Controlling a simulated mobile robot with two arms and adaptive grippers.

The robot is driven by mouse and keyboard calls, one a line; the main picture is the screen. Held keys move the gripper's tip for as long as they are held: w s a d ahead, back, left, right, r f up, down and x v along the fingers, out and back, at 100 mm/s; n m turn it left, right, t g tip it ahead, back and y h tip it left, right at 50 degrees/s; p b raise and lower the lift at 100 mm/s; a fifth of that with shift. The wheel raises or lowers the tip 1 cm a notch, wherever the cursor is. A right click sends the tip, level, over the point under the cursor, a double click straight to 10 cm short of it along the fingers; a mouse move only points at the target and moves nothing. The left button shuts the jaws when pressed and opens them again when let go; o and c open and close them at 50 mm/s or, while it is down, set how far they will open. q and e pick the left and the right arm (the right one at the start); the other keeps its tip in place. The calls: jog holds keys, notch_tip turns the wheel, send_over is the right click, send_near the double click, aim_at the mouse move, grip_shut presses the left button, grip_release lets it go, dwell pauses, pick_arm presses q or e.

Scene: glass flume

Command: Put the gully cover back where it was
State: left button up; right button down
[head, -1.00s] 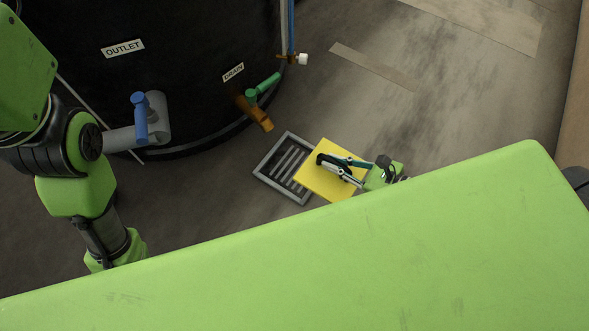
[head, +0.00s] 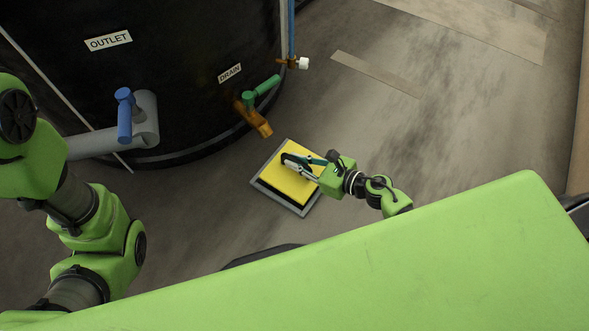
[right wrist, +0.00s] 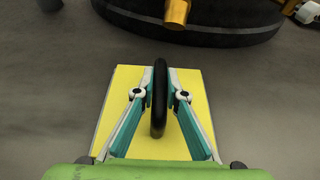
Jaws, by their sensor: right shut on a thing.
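The gully cover (head: 293,182) is a yellow square plate with a black handle. My right gripper (head: 292,162) is shut on the black handle. The right wrist view shows the fingers (right wrist: 159,100) on both sides of the handle, with the yellow cover (right wrist: 128,82) below. My left arm comes in at the left, and its gripper is not in view.
A large black tank (head: 170,60) stands behind the gully. Its orange drain spout (head: 254,122) with a green handle (head: 262,91) ends close to the frame. A grey outlet pipe (head: 100,142) with a blue handle is at left. The floor right of the gully is clear.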

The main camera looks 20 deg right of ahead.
jog(key=shift+w+a+f, duration=0.15)
jog(key=shift+w+f, duration=0.1)
jog(key=shift+f, duration=0.05)
notch_tip(320, 180, down, 3)
jog(key=b, duration=0.3)
jog(key=shift+w+f+b, duration=0.1)
jog(key=shift+f+b, duration=0.1)
jog(key=shift+b, duration=0.15)
jog(key=shift+r, duration=0.15)
jog(key=c, duration=2)
grip_release()
jog(key=shift+f, duration=0.2)
jog(key=shift+c, duration=0.2)
jog(key=shift+r, duration=0.1)
